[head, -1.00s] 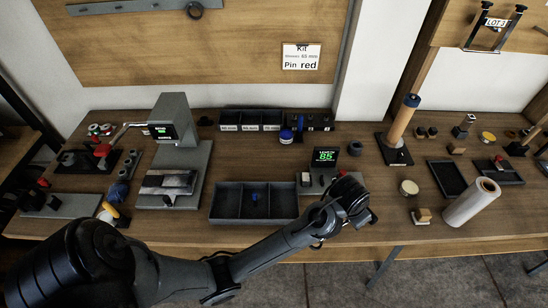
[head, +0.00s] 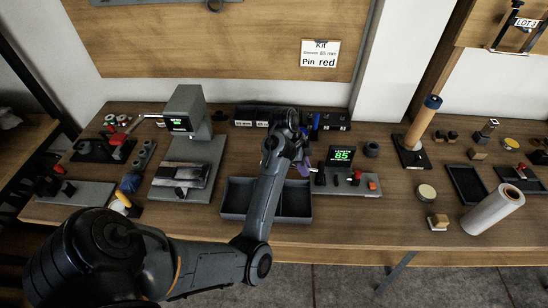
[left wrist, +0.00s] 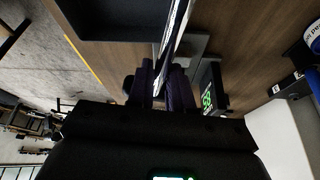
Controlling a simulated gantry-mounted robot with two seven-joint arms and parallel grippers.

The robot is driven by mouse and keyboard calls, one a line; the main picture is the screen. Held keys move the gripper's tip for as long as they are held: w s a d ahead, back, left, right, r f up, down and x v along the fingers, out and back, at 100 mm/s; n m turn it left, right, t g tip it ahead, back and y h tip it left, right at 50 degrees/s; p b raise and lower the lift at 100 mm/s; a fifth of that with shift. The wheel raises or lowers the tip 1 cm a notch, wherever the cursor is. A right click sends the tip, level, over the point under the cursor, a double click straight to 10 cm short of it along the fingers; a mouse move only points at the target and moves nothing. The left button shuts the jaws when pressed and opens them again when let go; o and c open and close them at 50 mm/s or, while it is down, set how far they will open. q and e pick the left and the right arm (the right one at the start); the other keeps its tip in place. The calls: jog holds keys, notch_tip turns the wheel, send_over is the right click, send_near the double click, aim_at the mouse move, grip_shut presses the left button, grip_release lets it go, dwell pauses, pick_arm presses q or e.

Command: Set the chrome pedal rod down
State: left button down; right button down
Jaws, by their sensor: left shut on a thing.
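My left gripper (head: 303,160) is above the bench, behind the three-part grey tray (head: 292,218) and left of the small display reading 85 (head: 341,156). In the left wrist view its dark purple fingers (left wrist: 163,88) are closed around a shiny chrome rod (left wrist: 173,42), which sticks out beyond the fingertips. In the head view the rod is hidden or too small to make out by the gripper. Whether the rod touches anything below cannot be told. My right gripper is not in view.
A grey press-like machine (head: 187,125) stands left of the gripper. Black bins (head: 262,113) line the back. A base with red and orange parts (head: 350,186) lies to the right.

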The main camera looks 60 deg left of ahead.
pick_arm(q)
jog(key=w+a+f+b, duration=0.1)
jog(key=a, duration=0.4)
jog(key=a+f+n+b, duration=0.1)
jog(key=a+f+b, duration=0.1)
jog(key=a, duration=0.4)
jog(key=w+a+f+n+b, duration=0.1)
jog(key=a+f, duration=0.1)
jog(key=a, duration=0.4)
jog(key=shift+w+f+t+y, duration=0.2)
jog(key=shift+w+t+y, duration=0.1)
jog(key=shift+w, duration=0.05)
jog(key=shift+d+f+b, duration=0.1)
jog(key=shift+f+b, duration=0.7)
jog(key=shift+f, duration=1.2)
jog(key=shift+f, duration=0.15)
jog(key=c, duration=1)
grip_release()
